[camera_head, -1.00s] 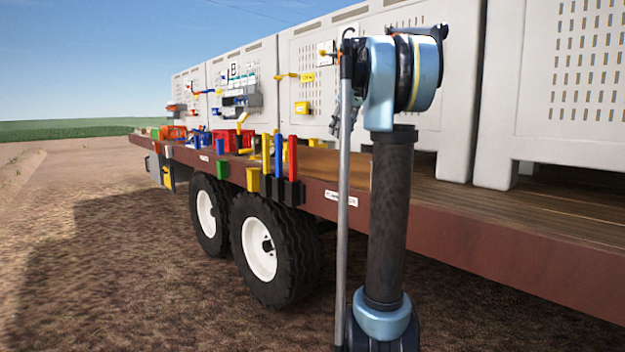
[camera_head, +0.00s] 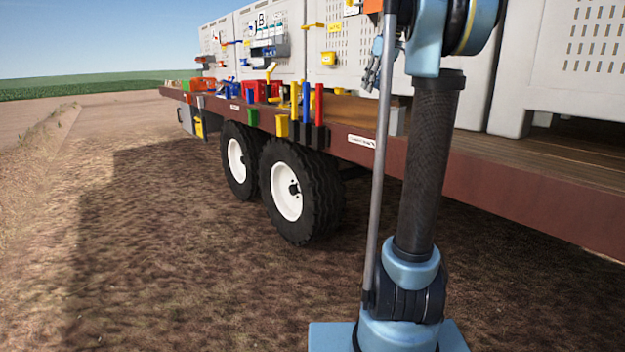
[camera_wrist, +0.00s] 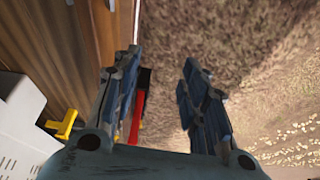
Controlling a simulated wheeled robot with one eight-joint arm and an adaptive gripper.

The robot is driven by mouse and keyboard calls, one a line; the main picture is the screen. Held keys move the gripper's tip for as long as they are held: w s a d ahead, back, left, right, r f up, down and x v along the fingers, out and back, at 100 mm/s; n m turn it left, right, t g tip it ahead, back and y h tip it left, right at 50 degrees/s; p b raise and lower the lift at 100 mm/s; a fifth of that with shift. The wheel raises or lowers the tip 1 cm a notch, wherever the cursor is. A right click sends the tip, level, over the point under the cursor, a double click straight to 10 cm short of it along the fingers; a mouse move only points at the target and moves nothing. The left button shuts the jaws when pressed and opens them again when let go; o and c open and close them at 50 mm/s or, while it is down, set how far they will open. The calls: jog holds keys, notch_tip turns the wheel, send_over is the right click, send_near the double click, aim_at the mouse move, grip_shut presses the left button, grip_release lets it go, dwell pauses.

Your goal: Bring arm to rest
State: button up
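My gripper (camera_wrist: 161,64) shows in the wrist view with its two blue-grey fingers apart and nothing between them. It points down past the trailer's edge, with brown ground below. In the head view my gripper (camera_head: 374,66) is small and partly hidden behind my arm and a thin grey pole. My arm stands upright at the right of the head view, in front of the trailer (camera_head: 480,185); its top is cut off by the frame edge.
White crates (camera_head: 560,60) stand on the trailer bed. Coloured tools and holders (camera_head: 306,103) line its near edge, with a red bar (camera_wrist: 137,115) below the left finger in the wrist view. Black wheels (camera_head: 300,190) are underneath. Bare ground (camera_head: 130,230) at left is free.

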jog(key=s+a+f+m+h, duration=0.1)
jog(key=s+f+m, duration=0.2)
jog(key=s+f, duration=1.6)
jog(key=s+a+f+m+g+h, duration=0.1)
jog(key=s+f+m, duration=0.2)
jog(key=s+f, duration=1.7)
notch_tip(320, 180, down, 4)
jog(key=shift+a+r, duration=0.1)
jog(key=shift+a, duration=0.25)
jog(key=shift+w, duration=0.1)
jog(key=shift+w+f, duration=0.25)
jog(key=shift+w, duration=0.1)
jog(key=shift+c, duration=0.5)
